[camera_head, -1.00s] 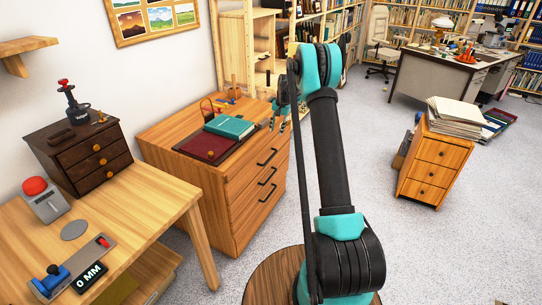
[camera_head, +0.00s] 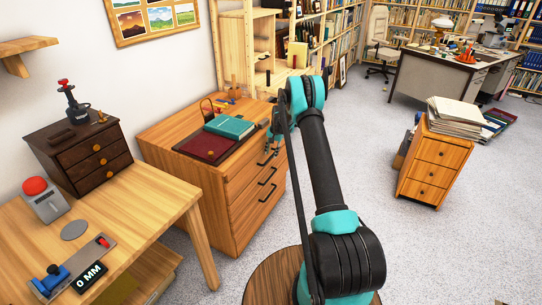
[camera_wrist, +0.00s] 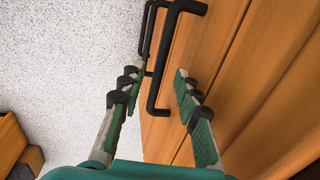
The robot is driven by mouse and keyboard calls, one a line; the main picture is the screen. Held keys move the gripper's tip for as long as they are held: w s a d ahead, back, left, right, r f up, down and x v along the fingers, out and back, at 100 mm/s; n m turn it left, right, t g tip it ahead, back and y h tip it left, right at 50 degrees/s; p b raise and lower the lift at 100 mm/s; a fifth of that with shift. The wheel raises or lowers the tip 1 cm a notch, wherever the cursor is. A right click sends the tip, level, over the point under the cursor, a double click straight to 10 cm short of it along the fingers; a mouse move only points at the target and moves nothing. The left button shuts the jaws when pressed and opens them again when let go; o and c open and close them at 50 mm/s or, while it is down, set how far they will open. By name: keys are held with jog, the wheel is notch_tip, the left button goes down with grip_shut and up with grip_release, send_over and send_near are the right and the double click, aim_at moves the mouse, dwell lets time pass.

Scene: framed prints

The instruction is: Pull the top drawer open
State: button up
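The wooden drawer cabinet (camera_head: 215,205) stands mid-left, with black bar handles on its drawer fronts. The top drawer (camera_head: 240,182) looks shut. Its handle is partly hidden behind my gripper (camera_head: 271,147) in the head view. In the wrist view, the nearest black handle (camera_wrist: 163,55), seemingly the top drawer's, runs between the two fingers of my gripper (camera_wrist: 156,77). The fingers are spread apart, one on each side of the bar in the picture. I see no clear contact with the handle.
A teal book (camera_head: 230,127) and a dark red folder (camera_head: 208,147) lie on the cabinet top. A wooden table (camera_head: 140,210) stands close on the left. A small drawer unit (camera_head: 435,165) stacked with papers stands on the right. The floor before the cabinet is clear.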

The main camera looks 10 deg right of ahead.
jog(key=shift+w+a+f, duration=0.1)
jog(key=shift+a+f, duration=0.05)
jog(key=shift+f, duration=0.85)
grip_shut()
